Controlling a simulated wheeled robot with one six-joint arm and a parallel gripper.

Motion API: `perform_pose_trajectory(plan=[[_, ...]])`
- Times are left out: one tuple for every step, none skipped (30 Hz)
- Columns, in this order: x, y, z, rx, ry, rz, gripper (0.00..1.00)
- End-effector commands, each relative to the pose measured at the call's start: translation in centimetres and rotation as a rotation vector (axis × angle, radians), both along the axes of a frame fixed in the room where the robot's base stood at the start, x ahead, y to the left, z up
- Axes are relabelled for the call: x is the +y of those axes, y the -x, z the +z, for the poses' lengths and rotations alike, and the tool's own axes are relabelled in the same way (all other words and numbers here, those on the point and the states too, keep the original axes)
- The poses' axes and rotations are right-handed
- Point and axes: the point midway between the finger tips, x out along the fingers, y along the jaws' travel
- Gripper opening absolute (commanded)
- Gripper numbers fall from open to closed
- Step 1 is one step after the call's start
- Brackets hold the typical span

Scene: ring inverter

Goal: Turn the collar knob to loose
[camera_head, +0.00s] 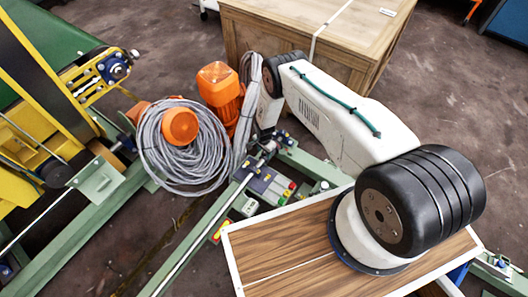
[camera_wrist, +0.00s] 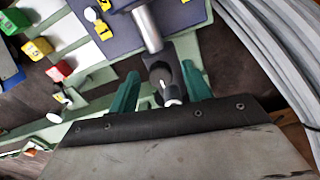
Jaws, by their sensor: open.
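In the wrist view, a dark collar knob (camera_wrist: 160,73) sits at the end of a silver rod (camera_wrist: 147,28). A small white tip (camera_wrist: 172,102) shows at its near end. My gripper (camera_wrist: 160,78) is open, with one green finger on each side of the knob. I cannot tell whether either finger touches it. The knob's turned position is not readable. In the head view, my arm reaches down over the green frame, and its end is small near the rod and the control panel (camera_head: 266,185); the knob is not clear there.
Red, green and yellow buttons (camera_wrist: 60,70) lie left of the fingers. A grey cable coil (camera_wrist: 270,60) is close on the right. In the head view, orange motors (camera_head: 218,84), coiled cable (camera_head: 187,175) and a wooden crate (camera_head: 330,40) surround the frame (camera_head: 200,235).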

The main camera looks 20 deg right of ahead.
Motion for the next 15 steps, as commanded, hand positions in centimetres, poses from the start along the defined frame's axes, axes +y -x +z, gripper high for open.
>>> perform_pose_trajectory(plan=[[-0.01, 0.00, 0.01, 0.000, 0.000, 0.000, 0.49], [-0.01, 0.00, 0.01, 0.000, 0.000, 0.000, 0.40], [-0.01, 0.00, 0.01, 0.000, 0.000, 0.000, 0.29], [-0.01, 0.00, 0.01, 0.000, 0.000, 0.000, 0.21], [-0.02, 0.01, 0.01, 0.000, 0.000, 0.000, 0.13], [-0.02, 0.01, 0.01, 0.000, 0.000, 0.000, 0.04], [-0.02, 0.01, 0.01, 0.000, 0.000, 0.000, 0.04], [-0.01, 0.02, 0.02, 0.000, 0.000, 0.000, 0.04], [-0.02, 0.02, 0.02, 0.000, 0.000, 0.000, 0.04], [-0.01, 0.03, 0.02, 0.000, 0.000, 0.001, 0.04], [-0.01, 0.03, 0.02, 0.000, 0.000, 0.002, 0.04], [-0.02, 0.04, 0.02, 0.001, 0.000, 0.005, 0.04], [-0.02, 0.04, 0.02, 0.001, 0.000, 0.008, 0.04], [-0.02, 0.04, 0.01, 0.001, 0.000, 0.013, 0.04], [-0.02, 0.04, 0.01, 0.001, 0.000, 0.021, 0.04]])
